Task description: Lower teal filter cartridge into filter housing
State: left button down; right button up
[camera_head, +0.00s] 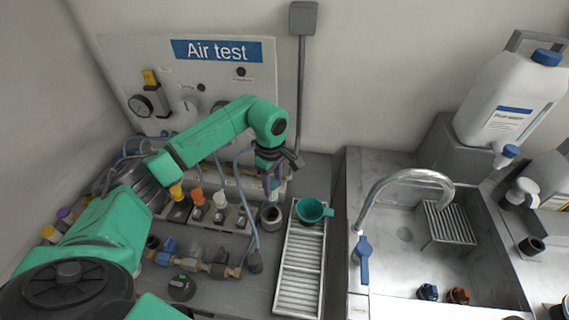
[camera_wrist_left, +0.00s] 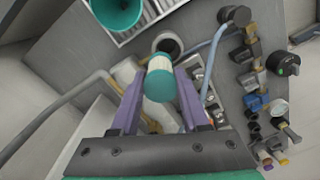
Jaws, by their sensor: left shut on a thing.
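My left gripper (camera_head: 270,186) points down near the Air test panel, with its purple fingers shut on the teal filter cartridge. In the left wrist view the cartridge (camera_wrist_left: 160,84) shows a teal end and a white ribbed band between the fingers. In the head view the gripper mostly hides it. The filter housing (camera_head: 271,217) is a grey cylinder with a dark open top, standing on the bench just below the gripper. In the left wrist view the housing (camera_wrist_left: 168,44) lies just beyond the cartridge, which appears apart from it. My right gripper is not in view.
A teal funnel (camera_head: 311,209) rests on a white slotted rack (camera_head: 299,268) right of the housing. Valves with orange and yellow caps (camera_head: 197,195) and hoses crowd the left. A sink with a tap (camera_head: 400,180) lies further right.

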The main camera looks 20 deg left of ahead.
aim_at(271, 198)
pick_arm(q)
jog(key=shift+f, duration=0.15)
jog(key=f+b, duration=0.1)
jog(key=f, duration=0.1)
jog(key=s+f+b, duration=0.1)
jog(key=f+b, duration=0.1)
jog(key=shift+s+f, duration=0.2)
jog(key=shift+f, duration=0.05)
jog(key=shift+s+r, duration=0.1)
jog(key=shift+s, duration=0.05)
jog(key=shift+s+r, duration=0.1)
jog(key=shift+s, duration=0.05)
jog(key=shift+w+b, duration=0.2)
jog(key=shift+b, duration=0.15)
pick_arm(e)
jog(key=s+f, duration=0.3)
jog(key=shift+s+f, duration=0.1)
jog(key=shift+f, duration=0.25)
